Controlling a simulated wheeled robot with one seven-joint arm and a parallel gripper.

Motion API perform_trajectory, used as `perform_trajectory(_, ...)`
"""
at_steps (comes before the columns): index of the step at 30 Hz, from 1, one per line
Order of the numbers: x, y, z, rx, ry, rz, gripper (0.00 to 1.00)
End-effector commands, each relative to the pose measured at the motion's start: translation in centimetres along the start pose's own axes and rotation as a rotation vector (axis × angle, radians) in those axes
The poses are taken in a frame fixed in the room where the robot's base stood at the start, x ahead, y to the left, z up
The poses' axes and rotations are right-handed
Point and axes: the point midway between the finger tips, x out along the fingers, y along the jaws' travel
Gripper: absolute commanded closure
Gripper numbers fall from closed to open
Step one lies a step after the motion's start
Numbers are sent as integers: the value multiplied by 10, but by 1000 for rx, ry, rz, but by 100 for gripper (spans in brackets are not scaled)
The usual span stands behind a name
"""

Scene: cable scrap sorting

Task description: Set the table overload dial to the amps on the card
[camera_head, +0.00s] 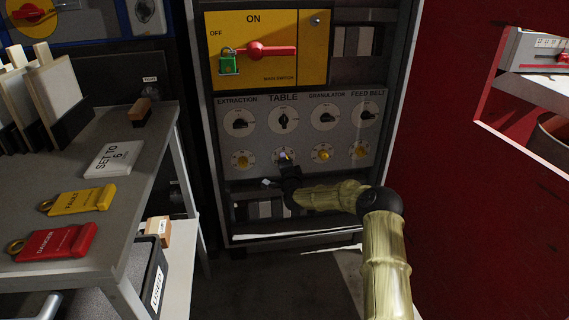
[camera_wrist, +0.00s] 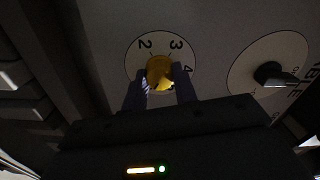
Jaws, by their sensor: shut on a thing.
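The card (camera_head: 112,158) reading "SET TO 6" lies on the grey table at the left. The table overload dial is a yellow knob on a white round scale (camera_head: 281,151), below the TABLE selector (camera_head: 283,119) on the grey panel. My gripper (camera_head: 285,163) covers most of it in the head view. In the wrist view my gripper (camera_wrist: 161,82) is shut on the yellow knob (camera_wrist: 158,69), one finger on each side. Scale figures 2, 3 and 4 show around it; the rest are hidden. I cannot tell where the knob's pointer stands.
Yellow overload dials for EXTRACTION (camera_head: 242,159), GRANULATOR (camera_head: 322,155) and FEED BELT (camera_head: 360,151) flank it. Above is the yellow main switch (camera_head: 265,50) with a red handle and green padlock (camera_head: 229,62). A red "DANGER" tag (camera_head: 60,243) and yellow tag (camera_head: 80,201) lie on the table.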

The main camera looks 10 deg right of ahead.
Motion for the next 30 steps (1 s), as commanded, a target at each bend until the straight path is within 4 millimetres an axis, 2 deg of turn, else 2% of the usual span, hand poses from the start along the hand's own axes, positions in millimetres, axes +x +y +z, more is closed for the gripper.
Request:
perform_trajectory(10, 0, 1, -1, 7, 2, 1, 95)
perform_trajectory(11, 0, 1, -1, 7, 2, 2, 70)
perform_trajectory(14, 0, 1, -1, 7, 2, 1, 50)
perform_trajectory(24, -1, 0, 0, 5, 0, 1, 50)
perform_trajectory(30, -13, -2, 0, 5, -2, 2, 50)
